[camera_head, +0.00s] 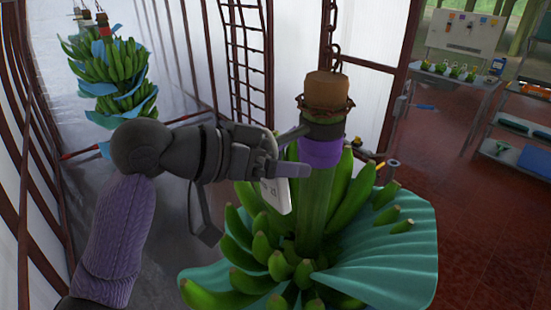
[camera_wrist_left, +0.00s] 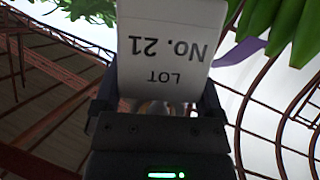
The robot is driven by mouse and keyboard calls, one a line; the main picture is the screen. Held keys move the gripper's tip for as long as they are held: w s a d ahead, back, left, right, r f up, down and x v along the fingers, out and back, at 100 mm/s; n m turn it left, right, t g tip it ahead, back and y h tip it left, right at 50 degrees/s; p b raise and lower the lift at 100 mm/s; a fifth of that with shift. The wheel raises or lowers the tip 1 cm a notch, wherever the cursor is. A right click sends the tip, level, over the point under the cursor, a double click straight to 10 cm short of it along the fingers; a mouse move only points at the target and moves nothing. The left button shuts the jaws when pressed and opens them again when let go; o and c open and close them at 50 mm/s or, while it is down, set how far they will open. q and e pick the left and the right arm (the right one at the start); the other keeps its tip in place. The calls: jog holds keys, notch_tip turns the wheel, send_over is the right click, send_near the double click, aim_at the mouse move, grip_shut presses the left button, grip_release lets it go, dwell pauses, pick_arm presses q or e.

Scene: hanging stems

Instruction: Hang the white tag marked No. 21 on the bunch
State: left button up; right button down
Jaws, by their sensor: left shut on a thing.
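The white tag (camera_head: 277,195) hangs at my left gripper (camera_head: 288,157), beside the near banana bunch. In the left wrist view the tag (camera_wrist_left: 172,45) reads "LOT No. 21", upside down, between the two fingers of the left gripper (camera_wrist_left: 160,100), which is shut on it. The near bunch (camera_head: 265,245) has green bananas on a thick stem (camera_head: 316,205), with a purple band (camera_head: 320,152) near the top. The fingertips are close to the band's left side; I cannot tell whether they touch it. Bananas (camera_wrist_left: 262,18) show top right in the wrist view. My right gripper is not in view.
The stem's brown top (camera_head: 327,90) hangs from a chain (camera_head: 333,50). Teal sheets (camera_head: 385,255) spread among the bananas. Another bunch (camera_head: 110,65) hangs at the far left. Dark red posts and a ladder-like frame (camera_head: 247,60) stand behind. A table (camera_head: 455,78) and shelves (camera_head: 520,130) are at right.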

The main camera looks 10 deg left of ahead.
pick_arm(q)
jog(key=shift+w+d+p, duration=0.35)
jog(key=shift+w+d, duration=0.05)
jog(key=shift+w, duration=0.15)
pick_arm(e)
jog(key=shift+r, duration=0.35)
pick_arm(q)
jog(key=shift+w+r+p, duration=0.15)
jog(key=shift+p, duration=0.25)
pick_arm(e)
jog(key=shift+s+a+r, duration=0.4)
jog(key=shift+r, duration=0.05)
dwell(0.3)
pick_arm(q)
jog(key=shift+w+a, duration=0.25)
jog(key=shift+w, duration=0.05)
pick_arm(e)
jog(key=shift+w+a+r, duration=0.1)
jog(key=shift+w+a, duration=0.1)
pick_arm(q)
jog(key=shift+f, duration=0.2)
jog(key=shift+a+f+n+t, duration=0.1)
jog(key=shift+f+n+t, duration=0.1)
jog(key=shift+n+t, duration=0.1)
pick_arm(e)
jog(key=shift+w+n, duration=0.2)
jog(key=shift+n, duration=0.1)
